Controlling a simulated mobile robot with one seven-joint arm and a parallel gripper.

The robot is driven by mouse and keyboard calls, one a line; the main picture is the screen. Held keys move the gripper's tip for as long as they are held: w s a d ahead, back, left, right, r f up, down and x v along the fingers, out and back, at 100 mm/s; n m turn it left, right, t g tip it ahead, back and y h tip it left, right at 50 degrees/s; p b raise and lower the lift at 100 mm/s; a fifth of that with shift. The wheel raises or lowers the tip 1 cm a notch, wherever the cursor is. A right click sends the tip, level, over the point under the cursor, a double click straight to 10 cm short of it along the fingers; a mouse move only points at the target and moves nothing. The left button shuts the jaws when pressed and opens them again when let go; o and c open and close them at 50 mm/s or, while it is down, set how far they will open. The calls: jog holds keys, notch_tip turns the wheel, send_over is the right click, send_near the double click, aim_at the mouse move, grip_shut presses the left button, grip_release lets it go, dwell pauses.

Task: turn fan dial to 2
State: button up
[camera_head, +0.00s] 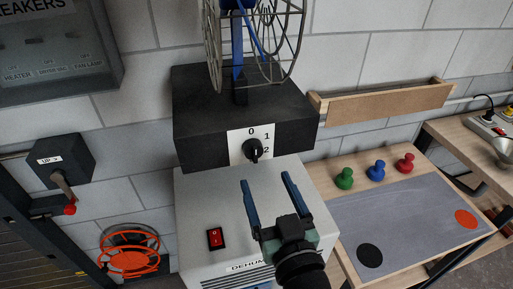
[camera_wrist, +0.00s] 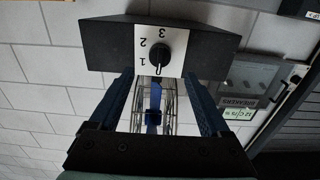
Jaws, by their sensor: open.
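The fan dial (camera_head: 252,149) is a black knob on a white plate on the front of the black fan base (camera_head: 200,135). In the wrist view the dial (camera_wrist: 159,54) appears upside down, with 1, 2 and 3 readable. Its pointer seems to face straight up, towards the 0. The fan (camera_head: 240,45) has a wire cage and blue parts. My gripper (camera_head: 265,178) is open and empty, its blue fingers apart, below and in front of the dial. It does not appear to touch it.
A lever box (camera_head: 60,160) is at left. At right, a bench holds a grey mat (camera_head: 400,215) and green (camera_head: 344,178), blue (camera_head: 377,170) and red (camera_head: 405,162) pegs.

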aim_at(256, 157)
jog(key=p+x, duration=0.2)
jog(key=x, duration=0.6)
jog(key=shift+p, duration=0.35)
jog(key=shift+c, duration=0.3)
grip_shut()
